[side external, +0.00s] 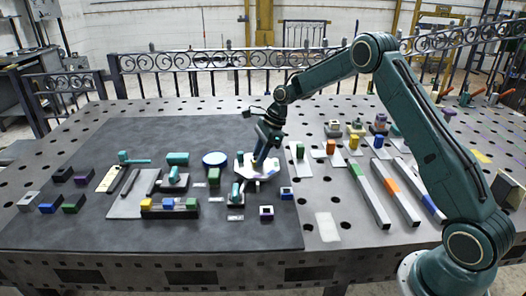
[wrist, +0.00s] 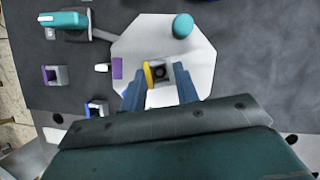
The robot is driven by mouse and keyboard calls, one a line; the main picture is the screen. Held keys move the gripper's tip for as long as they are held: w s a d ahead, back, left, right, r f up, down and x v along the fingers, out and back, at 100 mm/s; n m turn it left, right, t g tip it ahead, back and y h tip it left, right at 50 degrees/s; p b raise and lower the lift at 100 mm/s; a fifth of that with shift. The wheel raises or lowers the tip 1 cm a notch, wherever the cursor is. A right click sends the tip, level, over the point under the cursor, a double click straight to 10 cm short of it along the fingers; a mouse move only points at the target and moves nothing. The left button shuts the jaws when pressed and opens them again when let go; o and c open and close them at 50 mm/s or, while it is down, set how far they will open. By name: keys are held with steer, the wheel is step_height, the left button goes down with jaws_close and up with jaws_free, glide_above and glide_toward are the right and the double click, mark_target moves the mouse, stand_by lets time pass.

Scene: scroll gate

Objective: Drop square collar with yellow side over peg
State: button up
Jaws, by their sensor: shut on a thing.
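The square collar with the yellow side (wrist: 150,74) is between the two blue fingers of my gripper (wrist: 162,72) in the wrist view. Its yellow side faces left and its body is grey, with a dark centre. My gripper is shut on it, over a white octagonal plate (wrist: 135,35). In the side external view my gripper (side external: 259,165) points down over the same plate (side external: 243,174), and the collar is too small and covered to make out. A teal round post (wrist: 182,25) stands on the plate beyond the collar. I cannot tell whether a peg is inside the collar.
A purple-sided collar (wrist: 55,75) and a blue-sided one (wrist: 97,108) lie left of the plate. A small white and purple piece (wrist: 116,68) is at its left edge. A teal-handled fixture (wrist: 65,20) is at upper left. Long bars (side external: 370,197) lie to the right.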

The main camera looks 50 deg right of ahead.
steer(key=shift+f, duration=0.1)
stand_by(0.3)
steer(key=o, duration=1.6)
steer(key=shift+r, duration=3.5)
